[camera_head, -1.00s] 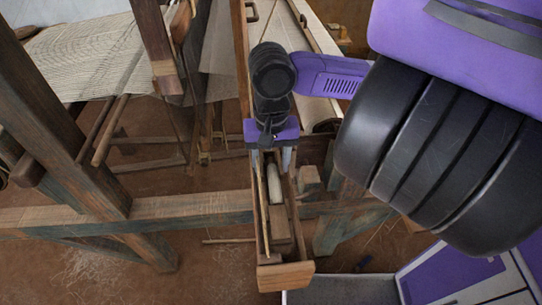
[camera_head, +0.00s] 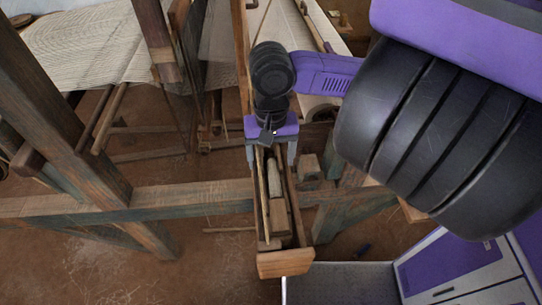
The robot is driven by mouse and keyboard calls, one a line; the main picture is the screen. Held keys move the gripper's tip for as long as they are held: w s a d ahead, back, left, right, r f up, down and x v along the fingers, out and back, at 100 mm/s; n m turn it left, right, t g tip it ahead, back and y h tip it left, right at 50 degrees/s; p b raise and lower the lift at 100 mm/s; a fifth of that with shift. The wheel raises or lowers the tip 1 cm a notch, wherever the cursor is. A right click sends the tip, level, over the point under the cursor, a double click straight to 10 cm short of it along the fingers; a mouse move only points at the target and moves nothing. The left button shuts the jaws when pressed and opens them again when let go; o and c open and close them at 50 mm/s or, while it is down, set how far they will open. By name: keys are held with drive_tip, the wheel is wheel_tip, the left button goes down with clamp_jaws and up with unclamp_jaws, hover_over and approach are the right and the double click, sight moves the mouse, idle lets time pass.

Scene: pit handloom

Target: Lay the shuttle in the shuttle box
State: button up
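The shuttle box (camera_head: 286,264) is a narrow wooden trough with a pale end board, in the lower middle of the head view. A slim wooden piece with a pale upper part, apparently the shuttle (camera_head: 275,182), lies lengthwise between its side walls. My gripper (camera_head: 271,156) is above the far part of the trough and points down. Its two grey fingers are spread wide, one to each side of the trough, with a gap wider than the shuttle. I see no grip on the shuttle. The wrist hides the shuttle's far end.
A wooden beam (camera_head: 170,202) runs across behind the trough, with a thick slanted post (camera_head: 60,125) at left. A small wooden block (camera_head: 309,167) is right of the trough. Stretched cloth (camera_head: 85,52) lies at the back left. Bare floor shows at lower left.

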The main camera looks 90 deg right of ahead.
wheel_tip(320, 180, up, 8)
idle(1.2)
drive_tip(key=shift+s, duration=0.1)
idle(0.5)
